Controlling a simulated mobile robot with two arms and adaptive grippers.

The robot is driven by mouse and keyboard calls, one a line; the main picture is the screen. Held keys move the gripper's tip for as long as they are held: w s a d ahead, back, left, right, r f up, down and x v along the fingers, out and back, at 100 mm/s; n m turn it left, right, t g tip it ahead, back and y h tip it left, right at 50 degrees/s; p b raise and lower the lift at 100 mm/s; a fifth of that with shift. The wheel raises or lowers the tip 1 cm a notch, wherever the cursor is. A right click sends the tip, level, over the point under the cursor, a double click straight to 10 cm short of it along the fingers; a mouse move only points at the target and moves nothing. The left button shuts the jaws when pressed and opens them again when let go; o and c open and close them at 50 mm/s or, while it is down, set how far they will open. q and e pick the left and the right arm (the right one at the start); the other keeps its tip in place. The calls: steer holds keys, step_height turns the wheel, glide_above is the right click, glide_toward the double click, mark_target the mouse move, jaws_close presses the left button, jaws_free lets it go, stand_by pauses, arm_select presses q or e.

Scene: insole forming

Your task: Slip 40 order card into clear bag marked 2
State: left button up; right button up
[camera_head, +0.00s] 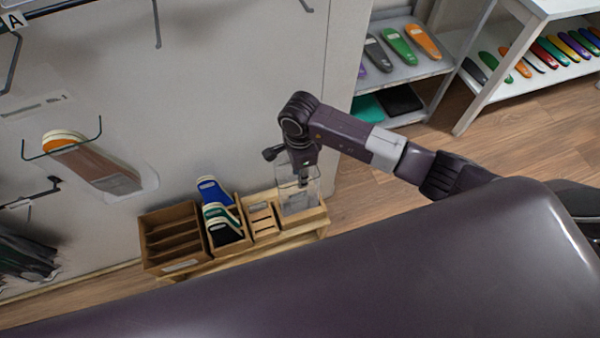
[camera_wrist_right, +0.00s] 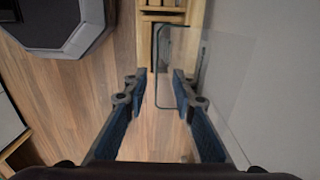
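My right gripper (camera_head: 303,180) points down at the clear, see-through holder or bag (camera_head: 299,203) at the right end of the wooden bench. In the right wrist view the two fingers of my right gripper (camera_wrist_right: 152,88) stand apart. A clear pane (camera_wrist_right: 222,82) with a dark rounded edge shows there, its edge between the fingers and its sheet passing by the right finger. I cannot tell whether they touch. No order card can be made out, and no mark 2 is readable. My left gripper is out of view.
The bench (camera_head: 322,232) also carries an empty slotted wooden box (camera_head: 168,233), a box of blue, green and black insoles (camera_head: 222,205) and a small slotted box (camera_head: 262,220). Orange-topped insoles (camera_head: 95,165) hang on the wall at left. A shelf (camera_head: 415,68) stands behind.

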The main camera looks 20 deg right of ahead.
step_height(320, 180, up, 12)
stand_by(0.5)
stand_by(0.7)
